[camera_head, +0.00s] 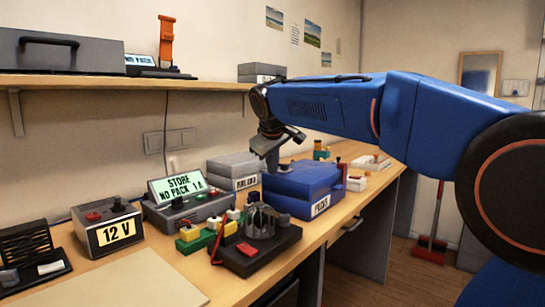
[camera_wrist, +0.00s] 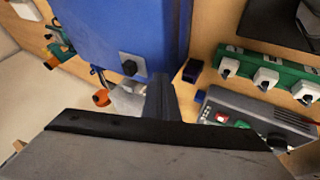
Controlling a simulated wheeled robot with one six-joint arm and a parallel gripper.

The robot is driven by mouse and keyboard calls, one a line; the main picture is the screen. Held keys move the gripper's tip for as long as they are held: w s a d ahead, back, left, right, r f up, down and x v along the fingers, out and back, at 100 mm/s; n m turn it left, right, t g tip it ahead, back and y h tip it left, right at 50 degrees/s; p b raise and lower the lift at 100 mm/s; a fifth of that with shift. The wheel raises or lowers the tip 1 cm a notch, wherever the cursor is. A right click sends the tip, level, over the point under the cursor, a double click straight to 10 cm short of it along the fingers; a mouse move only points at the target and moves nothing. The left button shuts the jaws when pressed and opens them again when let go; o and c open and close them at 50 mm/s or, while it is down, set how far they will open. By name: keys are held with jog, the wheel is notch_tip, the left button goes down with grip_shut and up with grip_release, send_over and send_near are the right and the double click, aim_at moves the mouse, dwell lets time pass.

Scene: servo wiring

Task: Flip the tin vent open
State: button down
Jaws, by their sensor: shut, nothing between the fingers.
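A blue tin (camera_head: 300,185) with a white label stands on the bench beyond the black device. Its lid looks closed. My gripper (camera_head: 272,163) is shut and empty, pointing down at the tin's back left side. In the wrist view its dark fingers (camera_wrist: 162,98) are close to the blue body. I cannot tell whether they touch it.
Grey labelled boxes (camera_head: 235,168) stand behind left of the tin. A display unit (camera_head: 185,203) and a 12 V supply (camera_head: 108,228) stand left.

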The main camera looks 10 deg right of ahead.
aim_at(283, 166)
jog(key=shift+w+d+r, duration=0.1)
jog(key=shift+w+d, duration=0.25)
jog(key=shift+d, duration=0.2)
jog(key=shift+w+d+r, duration=0.1)
jog(key=shift+w+d, duration=0.2)
jog(key=shift+d, duration=0.2)
jog(key=shift+w+d, duration=0.45)
jog(key=shift+d, duration=0.05)
jog(key=shift+w+d, duration=0.9)
jog(key=shift+d, duration=0.25)
jog(key=shift+w+d, duration=0.85)
jog(key=shift+d, duration=0.3)
jog(key=shift+s+a, duration=0.35)
jog(key=shift+a, duration=0.15)
jog(key=s+a, duration=0.1)
jog(key=s+a+r, duration=0.1)
jog(key=shift+s+a, duration=0.25)
jog(key=shift+a, duration=0.05)
jog(key=v, duration=0.8)
jog(key=shift+s+r, duration=0.2)
jog(key=shift+r, duration=0.1)
